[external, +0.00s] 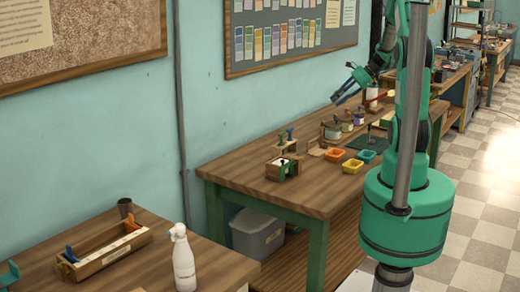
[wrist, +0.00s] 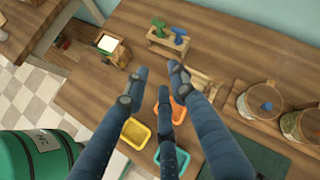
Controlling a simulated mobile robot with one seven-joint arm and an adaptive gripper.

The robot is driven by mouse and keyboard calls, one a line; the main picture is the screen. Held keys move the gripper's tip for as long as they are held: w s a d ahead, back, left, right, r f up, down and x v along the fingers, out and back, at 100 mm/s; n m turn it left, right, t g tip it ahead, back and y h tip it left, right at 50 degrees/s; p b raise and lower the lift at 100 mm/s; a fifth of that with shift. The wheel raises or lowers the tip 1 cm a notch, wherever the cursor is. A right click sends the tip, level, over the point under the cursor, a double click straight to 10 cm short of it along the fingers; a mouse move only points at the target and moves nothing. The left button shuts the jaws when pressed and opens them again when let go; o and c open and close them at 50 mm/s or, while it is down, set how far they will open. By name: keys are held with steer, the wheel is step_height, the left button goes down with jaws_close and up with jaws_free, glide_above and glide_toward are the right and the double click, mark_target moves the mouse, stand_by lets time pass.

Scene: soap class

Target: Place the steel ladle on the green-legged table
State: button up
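The green-legged table (external: 300,192) stands along the wall in the middle of the external view. Its brown wooden top (wrist: 235,62) fills much of the wrist view. My gripper (external: 343,93) is above the far part of this table, near the wall. In the wrist view its dark blue fingers (wrist: 158,78) are spread apart, with nothing between them. I cannot make out the steel ladle for certain in either view. A thin upright thing (external: 369,131) stands by the green mat, too small to identify.
Yellow (wrist: 135,133), orange (wrist: 180,112) and teal (wrist: 172,158) trays lie below my fingers. A wooden holder (wrist: 168,42) and round containers (wrist: 262,100) stand nearby. A nearer table holds a white spray bottle (external: 184,262) and a wooden tray (external: 105,250).

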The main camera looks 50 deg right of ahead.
steer(key=s+d+f+m+t+h, duration=0.2)
steer(key=s+d+f+m, duration=0.2)
steer(key=d, duration=0.5)
steer(key=s+d+f+m+t+h, duration=0.1)
steer(key=s+d+f+m+t, duration=0.1)
steer(key=s+d+f+m, duration=0.3)
steer(key=s+d+f+m+t+h, duration=0.2)
steer(key=s+d+f+m, duration=0.2)
steer(key=s+d+f, duration=0.5)
steer(key=d+f, duration=0.2)
steer(key=d, duration=0.4)
steer(key=shift+s+f+m+h, duration=0.25)
steer(key=shift+f+m+h, duration=0.05)
steer(key=shift+w, duration=0.1)
glide_toward(369, 135)
steer(key=b+x, duration=0.1)
steer(key=x, duration=0.2)
steer(key=shift+w+a+f, duration=0.1)
steer(key=shift+w+f, duration=0.35)
steer(key=shift+w, duration=0.4)
steer(key=shift+b+x, duration=0.55)
steer(key=shift+x, duration=2.05)
